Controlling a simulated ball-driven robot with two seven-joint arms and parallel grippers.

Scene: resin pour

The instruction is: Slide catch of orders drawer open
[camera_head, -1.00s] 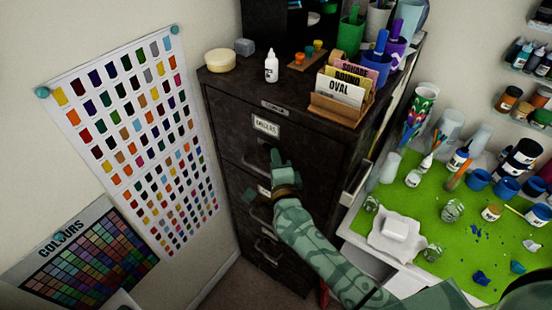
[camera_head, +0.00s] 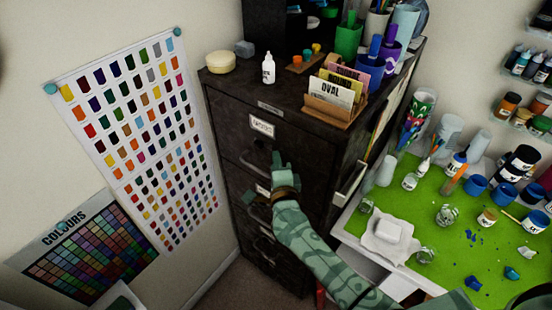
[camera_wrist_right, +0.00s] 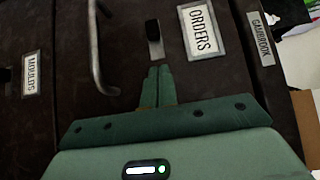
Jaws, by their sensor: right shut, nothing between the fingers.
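The orders drawer (camera_head: 238,128) is the top drawer of a dark metal cabinet and looks shut. Its white label (camera_head: 262,125) is blurred in the head view but reads ORDERS in the wrist view (camera_wrist_right: 201,32). Beside that label is the catch (camera_wrist_right: 153,30), a small pale slider in a dark slot. The drawer's bar handle (camera_wrist_right: 95,50) is left of the catch there. My right gripper (camera_head: 278,158) is in front of the drawer and hides the catch in the head view. Its fingers (camera_wrist_right: 155,75) are shut and empty, tips right at the slot's near end; contact is unclear.
A white bottle (camera_head: 268,69), a round tub (camera_head: 220,62) and a card holder (camera_head: 338,112) stand on the cabinet top. A lower drawer has a MOULDS label (camera_wrist_right: 32,73). A green-topped workbench (camera_head: 440,200) with cups and bottles is to the right.

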